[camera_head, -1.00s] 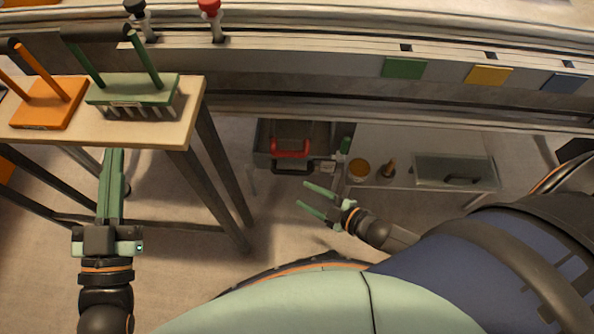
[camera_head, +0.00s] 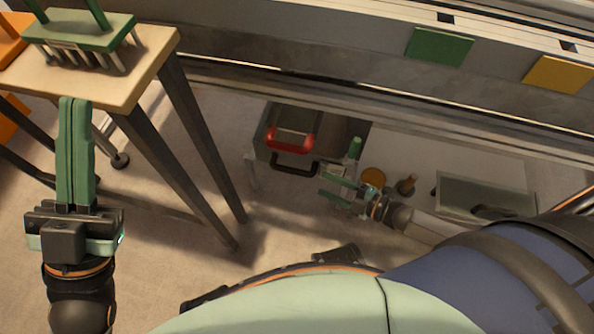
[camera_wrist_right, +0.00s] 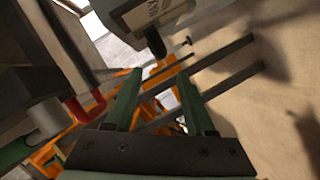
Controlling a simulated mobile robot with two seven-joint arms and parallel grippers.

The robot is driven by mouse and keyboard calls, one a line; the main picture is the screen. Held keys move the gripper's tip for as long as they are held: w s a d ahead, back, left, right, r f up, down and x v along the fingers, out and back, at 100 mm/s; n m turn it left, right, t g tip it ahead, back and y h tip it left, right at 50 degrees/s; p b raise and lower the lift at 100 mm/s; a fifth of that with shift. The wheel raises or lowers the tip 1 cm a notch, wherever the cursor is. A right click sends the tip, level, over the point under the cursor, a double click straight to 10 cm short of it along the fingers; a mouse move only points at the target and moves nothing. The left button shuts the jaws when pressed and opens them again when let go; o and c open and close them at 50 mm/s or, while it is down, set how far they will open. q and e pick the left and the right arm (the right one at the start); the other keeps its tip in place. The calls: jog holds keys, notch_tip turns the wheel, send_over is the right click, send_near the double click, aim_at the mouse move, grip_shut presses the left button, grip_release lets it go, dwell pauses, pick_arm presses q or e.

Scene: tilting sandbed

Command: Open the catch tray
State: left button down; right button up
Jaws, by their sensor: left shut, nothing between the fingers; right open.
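The grey catch tray (camera_head: 263,150) is low under the bench, with a black handle (camera_head: 293,168) at its front. A red-handled tool (camera_head: 290,140) lies at its near edge. My right gripper (camera_head: 328,186) is open and empty, just right of the handle, near a pale label. In the right wrist view its two green fingers (camera_wrist_right: 160,75) are apart, with a labelled grey block (camera_wrist_right: 150,12) and a dark knob or handle beyond; contact cannot be told. My left gripper (camera_head: 74,100) is shut and empty beside the wooden table.
The wooden table (camera_head: 150,60) at upper left carries a green rake (camera_head: 82,32), and its dark legs stand near the tray. Floor before the tray is clear.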

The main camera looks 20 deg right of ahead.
aim_at(304, 175)
jog(key=b+x, duration=0.3)
jog(key=x, duration=0.6)
jog(key=shift+w+a+f, duration=0.15)
jog(key=shift+w+a, duration=0.05)
jog(key=shift+w, duration=0.15)
jog(key=shift+w+a+b, duration=0.4)
jog(key=shift+w, duration=0.1)
jog(key=shift+c, duration=0.3)
grip_shut()
